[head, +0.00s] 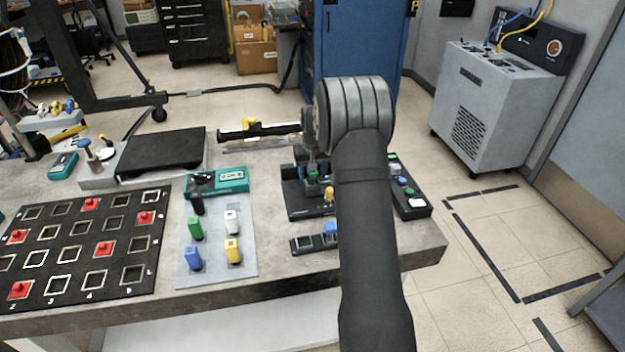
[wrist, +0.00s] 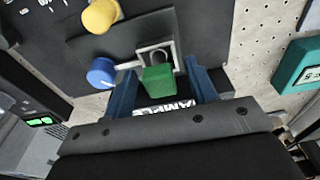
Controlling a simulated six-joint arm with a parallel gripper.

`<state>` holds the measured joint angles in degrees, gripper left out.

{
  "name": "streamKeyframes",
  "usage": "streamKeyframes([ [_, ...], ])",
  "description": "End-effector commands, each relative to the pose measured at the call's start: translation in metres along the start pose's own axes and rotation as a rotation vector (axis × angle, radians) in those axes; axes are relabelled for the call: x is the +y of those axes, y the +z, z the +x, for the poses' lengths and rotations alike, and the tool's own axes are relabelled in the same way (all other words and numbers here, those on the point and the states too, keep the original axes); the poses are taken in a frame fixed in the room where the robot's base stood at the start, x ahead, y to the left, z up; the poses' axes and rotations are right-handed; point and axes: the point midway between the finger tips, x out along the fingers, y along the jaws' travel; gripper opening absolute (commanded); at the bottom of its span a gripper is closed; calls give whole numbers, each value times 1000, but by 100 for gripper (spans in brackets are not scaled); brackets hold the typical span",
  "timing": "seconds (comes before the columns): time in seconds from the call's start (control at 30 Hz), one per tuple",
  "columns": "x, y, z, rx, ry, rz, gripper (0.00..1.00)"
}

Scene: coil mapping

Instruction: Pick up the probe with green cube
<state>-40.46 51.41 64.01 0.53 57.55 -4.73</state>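The probe with the green cube (wrist: 158,81) shows in the wrist view between the two blue fingers of my gripper (wrist: 160,68). The fingers are apart, with a visible gap on each side of the cube. A grey square frame (wrist: 145,52) is just beyond the cube. In the head view a green cube (head: 313,178) shows in the black rack (head: 297,205), below the end of my arm. My arm partly covers the rack, and the probe's lower part is hidden. The fingertips are not clear in the head view.
A yellow knob (wrist: 100,15) and a blue knob (wrist: 101,72) stand close left of the gripper in the wrist view. A teal device (wrist: 297,68) is at right. A grey mat (head: 215,255) with several coloured blocks and a black socket board (head: 75,250) lie left.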

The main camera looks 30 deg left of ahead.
Motion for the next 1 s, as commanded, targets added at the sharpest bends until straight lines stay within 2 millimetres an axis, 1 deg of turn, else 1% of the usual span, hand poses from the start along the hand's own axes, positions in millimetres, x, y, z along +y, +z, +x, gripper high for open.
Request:
streamKeyframes([
  [0.03, 0, 0, 0, 0, 0, 0, 43],
  [0.23, 0, 0, 0, 0, 0, 0, 4],
  [0.5, 0, 0, -1, 0, 0, 0, 3],
  [0.67, 0, -2, -10, 1, 0, 0, 3],
  [0.77, 0, -3, -21, 2, -1, 0, 3],
  [0.87, 0, -6, -40, 2, -2, -1, 3],
  [1.0, 23, 10, -60, 0, -2, 4, 3],
])
